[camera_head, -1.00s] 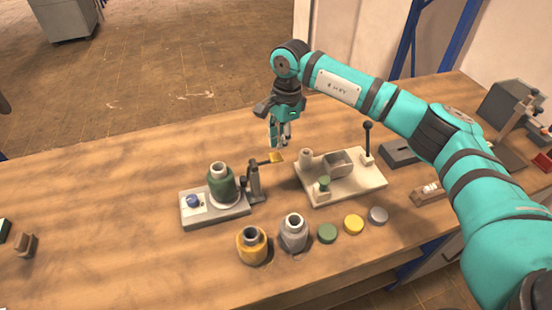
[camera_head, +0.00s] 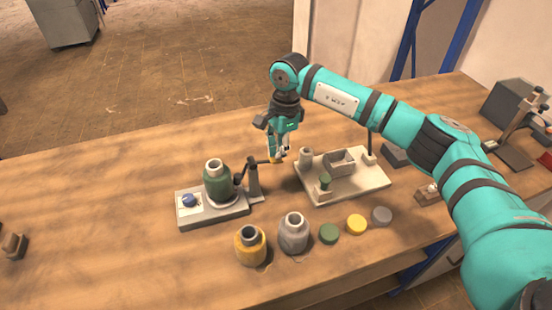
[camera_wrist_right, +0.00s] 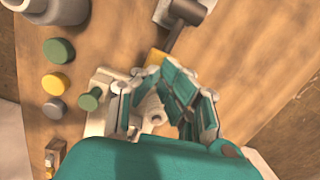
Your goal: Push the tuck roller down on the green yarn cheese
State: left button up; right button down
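The green yarn cheese (camera_head: 217,185) stands upright on a grey base (camera_head: 222,213) with a blue knob, left of centre in the head view. Beside it is a dark post (camera_head: 253,180) carrying the tuck roller's arm, which ends in a gold tab (camera_head: 276,160). My right gripper (camera_head: 279,154) points down at this tab. In the right wrist view the fingers come together at the tips, with the gold tab (camera_wrist_right: 156,58) just beyond them. I cannot tell whether they touch it. The left gripper is out of view.
A cream fixture (camera_head: 350,188) with a bin and green knob stands close right of the gripper. In front are a yellow bottle-shaped cheese (camera_head: 250,247), a grey one (camera_head: 293,236) and three discs (camera_head: 355,225). The table's left part is mostly clear.

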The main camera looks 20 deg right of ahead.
jog(key=shift+s+f, duration=0.3)
jog(key=shift+f, duration=0.35)
jog(key=shift+s+f, duration=0.25)
jog(key=shift+f, duration=0.35)
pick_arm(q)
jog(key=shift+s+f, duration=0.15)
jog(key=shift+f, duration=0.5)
pick_arm(e)
jog(key=shift+w+f, duration=0.2)
jog(key=shift+w, duration=0.05)
jog(key=shift+w+d, duration=0.1)
pick_arm(q)
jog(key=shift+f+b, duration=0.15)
jog(key=shift+b, duration=0.2)
pick_arm(e)
jog(key=d, duration=0.1)
jog(key=d+r, duration=0.1)
jog(key=d, duration=0.1)
jog(key=shift+w+r, duration=0.2)
jog(key=shift+w, duration=0.1)
notch_tip(320, 180, up, 12)
jog(key=d, duration=0.1)
jog(key=shift+w, duration=0.15)
jog(key=shift+f, duration=0.1)
